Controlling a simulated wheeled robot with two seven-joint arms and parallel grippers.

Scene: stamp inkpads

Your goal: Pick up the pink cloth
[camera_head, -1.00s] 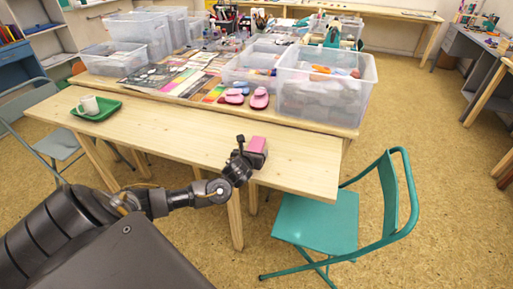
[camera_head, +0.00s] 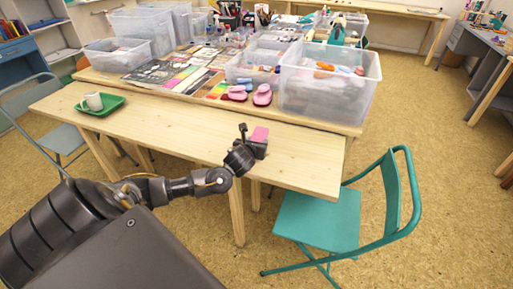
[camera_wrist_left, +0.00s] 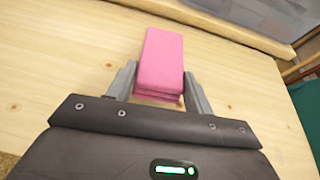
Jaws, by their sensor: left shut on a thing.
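The pink cloth (camera_head: 259,134) is a small folded block at the near edge of the front wooden bench, right of its middle. In the left wrist view the pink cloth (camera_wrist_left: 161,62) lies between the two grey fingers. My left gripper (camera_head: 252,142) is shut on it, and it also shows in the left wrist view (camera_wrist_left: 157,90). The gripper's body hides the near end of the cloth. I cannot tell whether the cloth touches the bench top. My right gripper is not in view.
The front bench (camera_head: 180,135) is clear around the cloth. A green tray (camera_head: 112,104) with a white mug (camera_head: 94,101) stands at its left end. Clear bins (camera_head: 325,92) and pink slippers (camera_head: 262,95) sit on the table behind. A teal chair (camera_head: 330,215) stands at the right.

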